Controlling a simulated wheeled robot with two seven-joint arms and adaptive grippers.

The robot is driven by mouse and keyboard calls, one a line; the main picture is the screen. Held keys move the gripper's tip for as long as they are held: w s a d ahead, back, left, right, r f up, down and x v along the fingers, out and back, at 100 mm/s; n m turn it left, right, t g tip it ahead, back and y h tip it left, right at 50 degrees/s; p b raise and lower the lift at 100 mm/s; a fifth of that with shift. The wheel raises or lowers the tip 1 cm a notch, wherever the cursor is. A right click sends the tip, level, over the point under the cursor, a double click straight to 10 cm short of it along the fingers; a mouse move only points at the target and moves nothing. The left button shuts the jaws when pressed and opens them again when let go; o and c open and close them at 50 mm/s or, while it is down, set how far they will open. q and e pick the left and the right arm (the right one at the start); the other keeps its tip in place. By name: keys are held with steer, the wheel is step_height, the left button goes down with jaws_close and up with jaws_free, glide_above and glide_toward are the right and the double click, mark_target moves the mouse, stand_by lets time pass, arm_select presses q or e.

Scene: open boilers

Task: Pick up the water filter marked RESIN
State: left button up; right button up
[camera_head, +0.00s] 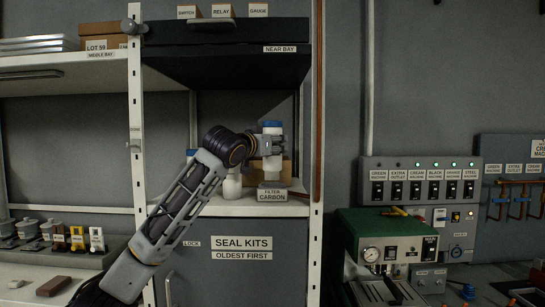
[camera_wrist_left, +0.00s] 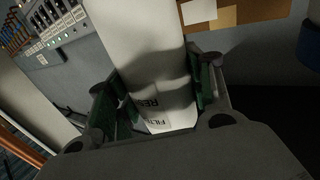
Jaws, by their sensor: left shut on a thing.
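In the left wrist view the white filter (camera_wrist_left: 150,70) stands between the green-lined fingers of the left gripper (camera_wrist_left: 158,95). Its label is partly hidden; the letters that show read like FILT and RESI. The filter's lower end is just above or behind a shelf tag marked FILTER CARBON (camera_head: 272,195); I cannot tell whether it touches anything there. My right gripper is in neither view.
Another white item (camera_head: 232,187) stands on the shelf (camera_head: 235,208) left of the held filter, partly behind my arm. A cardboard box (camera_head: 254,175) is behind the filter. A white shelf post (camera_head: 314,150) stands close right.

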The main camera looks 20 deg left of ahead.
arm_select(q)
steer(key=shift+r, duration=1.4)
